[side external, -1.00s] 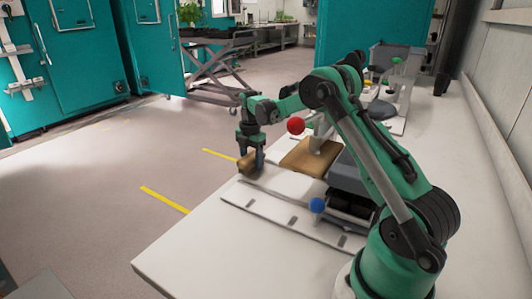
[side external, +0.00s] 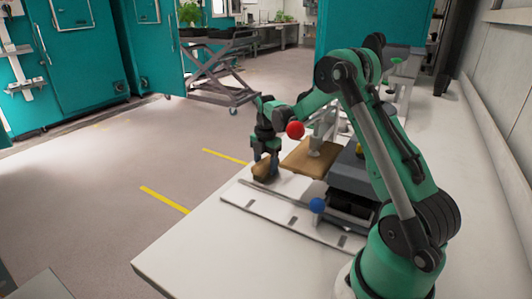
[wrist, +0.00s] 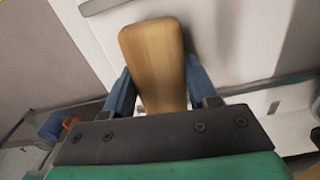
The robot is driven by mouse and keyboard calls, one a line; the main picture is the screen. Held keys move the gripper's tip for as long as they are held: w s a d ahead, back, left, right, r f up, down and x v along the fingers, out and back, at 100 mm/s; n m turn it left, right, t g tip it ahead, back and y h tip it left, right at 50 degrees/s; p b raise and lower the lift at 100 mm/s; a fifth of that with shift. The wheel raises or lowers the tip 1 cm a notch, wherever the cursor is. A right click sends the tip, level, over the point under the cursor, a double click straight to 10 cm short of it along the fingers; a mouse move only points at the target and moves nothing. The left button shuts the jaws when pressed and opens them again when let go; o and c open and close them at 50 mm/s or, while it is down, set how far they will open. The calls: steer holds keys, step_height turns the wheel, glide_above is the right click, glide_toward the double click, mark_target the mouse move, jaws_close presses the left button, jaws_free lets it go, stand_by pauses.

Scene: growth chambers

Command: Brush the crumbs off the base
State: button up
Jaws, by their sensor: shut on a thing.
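My gripper (side external: 266,167) is shut on a wooden-backed brush (side external: 262,172) at the left edge of the bench, in the side view. In the wrist view the brush's tan wooden back (wrist: 153,62) lies between my two blue fingers, and my gripper (wrist: 160,88) grips its near part. The bristles are hidden. A white base (side external: 268,204) with dark slots lies just to the right and in front of the brush. I cannot make out crumbs in either view. Whether the brush touches the surface cannot be told.
A grey device (side external: 357,172) stands right of the brush. A red ball knob (side external: 295,130) is close beside my wrist, and a blue ball knob (side external: 317,205) is lower down. A tan board (side external: 303,160) lies behind. The white bench (side external: 215,250) is clear at front left.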

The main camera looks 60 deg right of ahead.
steer(key=shift+s, duration=1.1)
steer(key=shift+w+f, duration=0.1)
steer(key=shift+w, duration=1.65)
steer(key=shift+c, duration=0.6)
steer(key=shift+w, duration=1.65)
steer(key=shift+r, duration=3.05)
steer(key=shift+r, duration=0.1)
